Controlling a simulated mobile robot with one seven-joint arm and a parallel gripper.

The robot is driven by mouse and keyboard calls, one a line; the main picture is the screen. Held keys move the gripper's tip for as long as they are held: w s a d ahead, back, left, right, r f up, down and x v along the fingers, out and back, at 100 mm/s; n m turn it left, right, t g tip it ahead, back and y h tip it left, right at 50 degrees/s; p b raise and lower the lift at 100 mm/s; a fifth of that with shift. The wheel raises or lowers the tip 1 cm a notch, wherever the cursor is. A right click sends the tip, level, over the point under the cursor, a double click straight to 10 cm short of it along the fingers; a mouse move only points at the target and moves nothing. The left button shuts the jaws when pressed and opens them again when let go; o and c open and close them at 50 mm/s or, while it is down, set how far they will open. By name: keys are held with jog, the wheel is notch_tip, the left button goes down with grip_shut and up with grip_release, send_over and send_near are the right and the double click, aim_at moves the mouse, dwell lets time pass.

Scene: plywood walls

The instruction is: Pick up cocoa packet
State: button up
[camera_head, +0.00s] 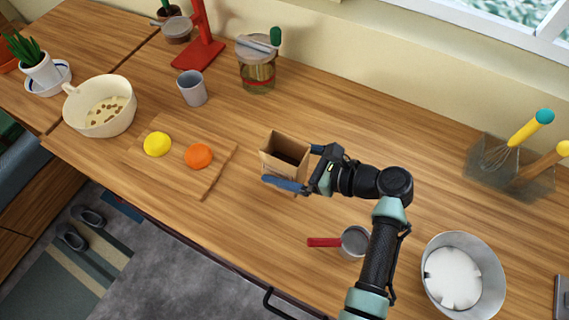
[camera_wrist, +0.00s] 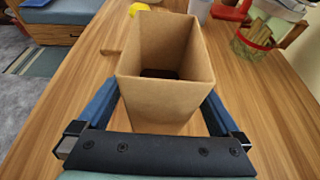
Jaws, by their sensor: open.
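The cocoa packet looks to be the open-topped brown cardboard packet (camera_head: 284,146) standing upright on the wooden counter, with dark contents inside. It also fills the middle of the wrist view (camera_wrist: 165,95). My gripper (camera_head: 300,168) reaches it from the right, with one blue finger along its near side and the other at its far side. In the wrist view my gripper's blue fingers (camera_wrist: 158,110) lie on either side of the packet. The jaws are open around it. Whether the fingers touch its walls is hard to tell, and the fingertips are partly hidden behind it.
A cutting board (camera_head: 213,172) with a yellow piece (camera_head: 157,144) and an orange piece (camera_head: 199,156) lies to the left. A grey cup (camera_head: 192,88) and a glass jar (camera_head: 257,72) stand behind. A red-handled pan (camera_head: 354,241) and a metal pot (camera_head: 464,277) are at the right.

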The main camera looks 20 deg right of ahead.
jog(key=c, duration=1.5)
jog(key=shift+r, duration=0.15)
